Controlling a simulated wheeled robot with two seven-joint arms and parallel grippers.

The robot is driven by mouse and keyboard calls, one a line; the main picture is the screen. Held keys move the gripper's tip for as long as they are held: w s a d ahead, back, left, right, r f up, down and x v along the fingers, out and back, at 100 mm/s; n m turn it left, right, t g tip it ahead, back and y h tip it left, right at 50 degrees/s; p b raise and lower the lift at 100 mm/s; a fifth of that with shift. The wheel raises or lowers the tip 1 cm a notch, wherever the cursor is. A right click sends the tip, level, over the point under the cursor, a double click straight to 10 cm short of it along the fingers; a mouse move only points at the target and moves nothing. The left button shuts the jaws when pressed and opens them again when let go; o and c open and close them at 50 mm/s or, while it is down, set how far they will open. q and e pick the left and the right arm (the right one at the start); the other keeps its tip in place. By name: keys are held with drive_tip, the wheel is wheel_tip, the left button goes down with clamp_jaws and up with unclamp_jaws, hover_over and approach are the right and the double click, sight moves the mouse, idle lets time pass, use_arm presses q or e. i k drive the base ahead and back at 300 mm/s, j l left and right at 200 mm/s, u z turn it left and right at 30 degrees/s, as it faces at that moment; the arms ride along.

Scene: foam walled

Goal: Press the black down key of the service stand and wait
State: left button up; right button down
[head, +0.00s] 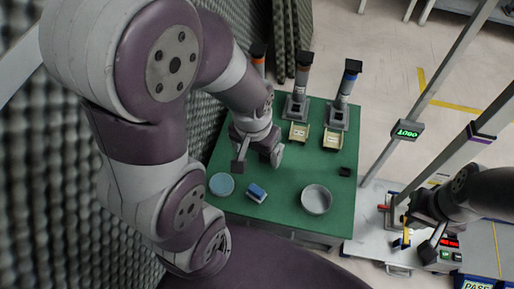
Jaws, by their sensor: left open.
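The service stand (382,249) is a white unit at the lower right, with a small red-lit display (449,243). Below the display are a green key (445,254) and a black key (457,257); their markings are too small to read. My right gripper (418,240) is over the stand, just left of the display and keys. Its fingers point down, and whether they touch anything is unclear. A small blue and yellow item (402,242) shows beside its fingers. My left gripper (258,164) is open and empty above the green table (276,196).
Metal posts and a green-lit sign (407,130) rise behind the stand. A foam wall is at left.

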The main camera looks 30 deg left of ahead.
sight(457, 257)
drive_tip(key=k+l, duration=0.15)
drive_tip(key=k, duration=0.3)
drive_tip(key=i+l, duration=0.1)
drive_tip(key=l, duration=0.3)
drive_tip(key=i+l, duration=0.1)
drive_tip(key=l, duration=0.35)
drive_tip(key=i+l, duration=0.1)
drive_tip(key=l, duration=0.3)
drive_tip(key=i+l+z, duration=0.1)
drive_tip(key=l, duration=0.35)
drive_tip(key=i+l, duration=0.15)
drive_tip(key=l, duration=0.25)
drive_tip(key=i+l, duration=0.1)
drive_tip(key=l, duration=0.3)
